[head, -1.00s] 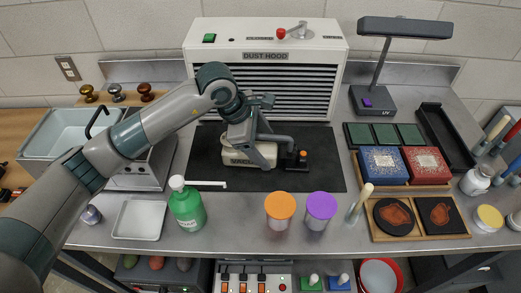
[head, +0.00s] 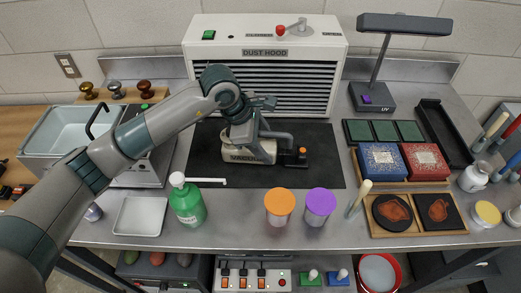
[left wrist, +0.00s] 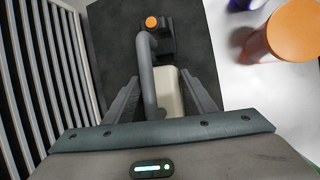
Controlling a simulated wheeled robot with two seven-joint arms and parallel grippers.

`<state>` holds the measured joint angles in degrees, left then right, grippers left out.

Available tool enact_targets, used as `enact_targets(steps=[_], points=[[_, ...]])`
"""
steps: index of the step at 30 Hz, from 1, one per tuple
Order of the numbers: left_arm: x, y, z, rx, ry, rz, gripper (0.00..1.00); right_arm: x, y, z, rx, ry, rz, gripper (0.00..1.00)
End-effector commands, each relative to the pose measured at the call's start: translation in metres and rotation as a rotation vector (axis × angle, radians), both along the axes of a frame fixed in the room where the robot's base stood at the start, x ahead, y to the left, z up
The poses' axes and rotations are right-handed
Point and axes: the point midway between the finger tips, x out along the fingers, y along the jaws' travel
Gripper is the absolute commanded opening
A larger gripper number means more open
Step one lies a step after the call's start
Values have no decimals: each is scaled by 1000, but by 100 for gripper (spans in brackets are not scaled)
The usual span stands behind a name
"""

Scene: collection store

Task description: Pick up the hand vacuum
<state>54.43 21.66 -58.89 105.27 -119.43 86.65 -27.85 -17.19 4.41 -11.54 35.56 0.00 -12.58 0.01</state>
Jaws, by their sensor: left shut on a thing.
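The hand vacuum (head: 262,152) has a cream body, a grey looped handle and a dark nose with an orange button. It is at the black mat (head: 322,172) before the dust hood. My left gripper (head: 258,138) reaches it from above and is shut on its grey handle. In the left wrist view the handle (left wrist: 148,70) runs between the two fingers (left wrist: 158,85), with the cream body beside it. Whether the vacuum touches the mat is hard to tell. My right gripper is not in view.
The dust hood (head: 268,75) stands close behind. A green pump bottle (head: 188,205), an orange-lidded jar (head: 280,203) and a purple-lidded jar (head: 320,203) stand in front of the mat. Blue (head: 382,162) and red boxes (head: 425,162) lie to the right. The mat's right part is clear.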

Motion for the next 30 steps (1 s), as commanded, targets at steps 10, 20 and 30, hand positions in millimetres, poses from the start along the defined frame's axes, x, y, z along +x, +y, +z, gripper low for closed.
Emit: enact_targets(steps=[10,20,30], points=[[1,1,8,2,-3,1,3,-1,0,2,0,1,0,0],[-6,-7,48,-1,-4,-4,0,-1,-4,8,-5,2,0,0],[-52,-50,85,-1,-5,-5,0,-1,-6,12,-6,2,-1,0]])
